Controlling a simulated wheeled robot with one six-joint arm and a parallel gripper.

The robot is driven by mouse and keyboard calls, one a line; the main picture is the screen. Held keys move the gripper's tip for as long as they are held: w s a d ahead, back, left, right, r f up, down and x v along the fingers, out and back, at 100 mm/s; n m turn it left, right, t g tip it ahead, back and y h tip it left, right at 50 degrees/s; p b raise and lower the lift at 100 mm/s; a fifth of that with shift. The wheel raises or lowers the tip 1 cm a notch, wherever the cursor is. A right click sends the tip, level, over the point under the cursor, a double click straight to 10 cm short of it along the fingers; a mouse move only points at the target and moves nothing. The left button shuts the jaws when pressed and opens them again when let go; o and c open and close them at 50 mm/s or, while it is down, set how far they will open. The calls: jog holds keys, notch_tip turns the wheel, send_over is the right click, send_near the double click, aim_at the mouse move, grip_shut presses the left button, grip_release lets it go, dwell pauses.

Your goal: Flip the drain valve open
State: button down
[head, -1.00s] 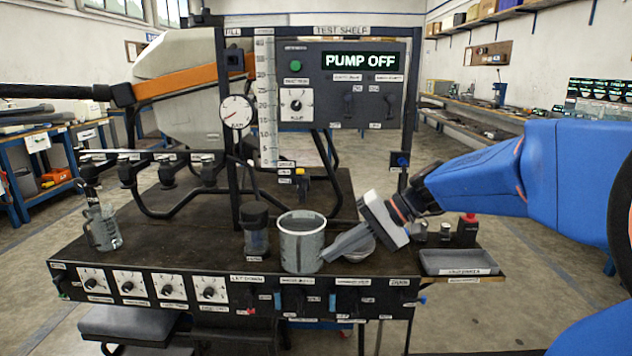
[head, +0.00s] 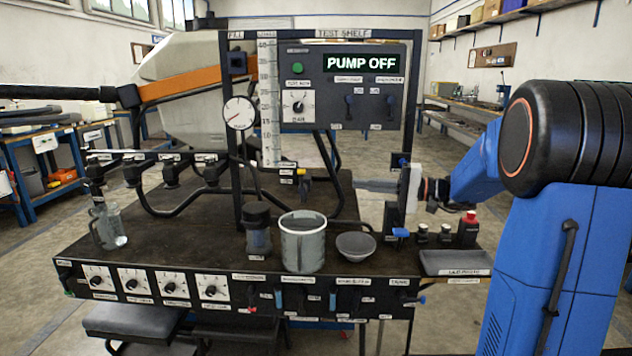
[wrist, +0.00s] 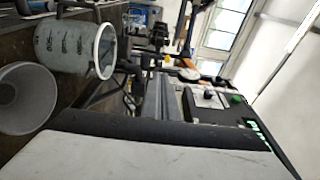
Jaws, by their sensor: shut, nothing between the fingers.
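The black front panel carries a label that reads DRAIN at its right end. The drain valve (head: 408,299) sits under it, with a small blue-tipped lever sticking out to the right. Its exact setting is too small to tell. My gripper (head: 358,185) is shut and empty. It points left above the bench, right of the shelf frame's middle, well above and behind the drain valve and not touching it. In the wrist view, the grey fingers (wrist: 162,97) show past the gripper body. The drain valve is not visible there.
A grey beaker (head: 302,245), a bowl (head: 356,246) and a dark-lidded jar (head: 257,232) stand near the bench front. A red-capped bottle (head: 468,229) and a tray (head: 455,262) are at right. The test shelf (head: 345,95) reads PUMP OFF. Floor space in front of the drain is open.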

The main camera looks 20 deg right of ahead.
aim_at(302, 181)
jog(key=shift+a, duration=0.1)
jog(key=x, duration=1.4)
